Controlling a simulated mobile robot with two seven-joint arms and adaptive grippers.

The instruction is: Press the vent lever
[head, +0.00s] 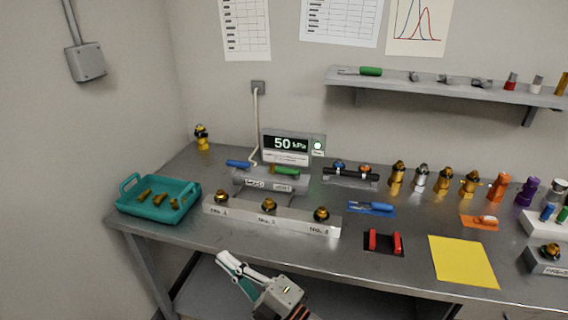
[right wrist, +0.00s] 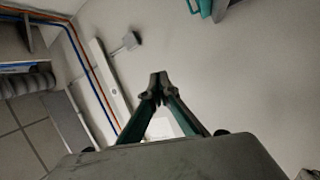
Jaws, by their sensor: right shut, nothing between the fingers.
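A grey lever block (head: 270,184) stands at the back of the table, below the pressure display. It carries a blue lever (head: 238,164) on its left and a green lever (head: 285,170) on its right. Its small labels are too blurred to tell surely which lever is the vent lever. The display (head: 286,145) reads 50 kPa. My right gripper (head: 222,259) is shut and empty in front of the table's front edge, apart from the levers. In the right wrist view its fingertips (right wrist: 158,82) meet, with the wall behind. My left gripper is not in view.
A long block (head: 245,222) with several brass knobs lies between the levers and the front edge. A teal tray (head: 183,211) with brass pieces stands at left. A red-and-black holder (head: 384,243) and yellow mat (head: 463,262) lie to the right. A shelf (head: 450,90) hangs above.

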